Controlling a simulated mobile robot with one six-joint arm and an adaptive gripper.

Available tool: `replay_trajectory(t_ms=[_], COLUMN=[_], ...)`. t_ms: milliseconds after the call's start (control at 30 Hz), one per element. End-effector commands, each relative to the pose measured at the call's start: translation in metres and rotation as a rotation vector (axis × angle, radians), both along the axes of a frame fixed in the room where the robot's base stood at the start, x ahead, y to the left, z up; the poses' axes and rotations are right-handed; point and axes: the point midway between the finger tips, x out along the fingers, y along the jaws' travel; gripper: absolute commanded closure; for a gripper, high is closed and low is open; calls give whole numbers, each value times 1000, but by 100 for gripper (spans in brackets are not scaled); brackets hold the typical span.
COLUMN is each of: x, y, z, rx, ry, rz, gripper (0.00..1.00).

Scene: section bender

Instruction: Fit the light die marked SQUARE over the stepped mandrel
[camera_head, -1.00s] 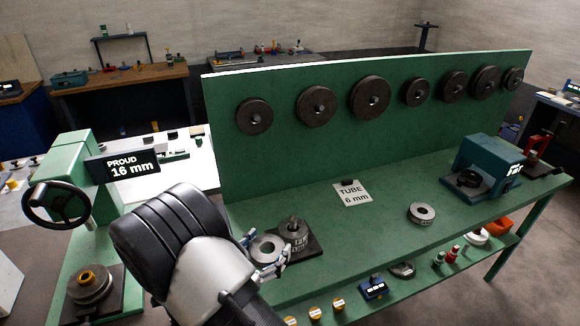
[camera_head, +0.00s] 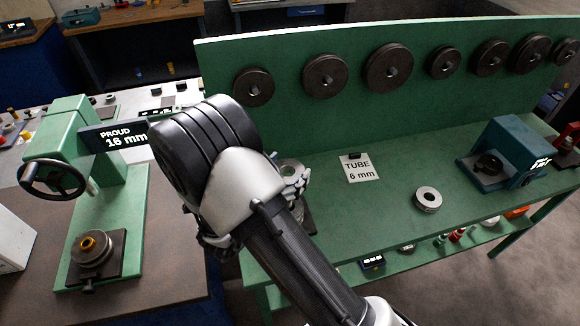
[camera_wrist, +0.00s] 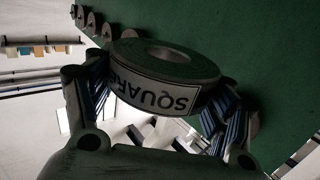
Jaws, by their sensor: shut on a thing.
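The light die marked SQUARE (camera_wrist: 165,82) is a pale grey ring with a white label, held between my fingers in the wrist view. My gripper (camera_wrist: 158,95) is shut on it. In the head view the die (camera_head: 288,168) shows partly beside my fingers (camera_head: 297,180), in front of the green back panel. Below it, a dark base plate (camera_head: 309,222) on the bench is mostly hidden by my arm. At the left, a stepped round stack with a brass-coloured top (camera_head: 90,246) stands on a dark plate under the press. I cannot tell which of these bears the stepped mandrel.
Another grey ring (camera_head: 428,199) lies on the green bench (camera_head: 400,225). A TUBE 6 mm card (camera_head: 360,169) lies near the panel. A blue device (camera_head: 503,155) stands at the right. The press (camera_head: 70,150) has a handwheel and a PROUD 16 mm display (camera_head: 119,137).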

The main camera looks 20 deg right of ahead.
Motion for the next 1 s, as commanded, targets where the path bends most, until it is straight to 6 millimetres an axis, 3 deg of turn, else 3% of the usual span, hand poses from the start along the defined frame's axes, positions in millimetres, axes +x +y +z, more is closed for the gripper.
replay_trajectory(t_ms=[267,800,1000], x=[0,0,0], y=[0,0,0], z=[-5,-52,-57], rx=[-1,-2,-2], ry=[-2,-3,-3], rz=[2,2,2], gripper=[62,62,62])
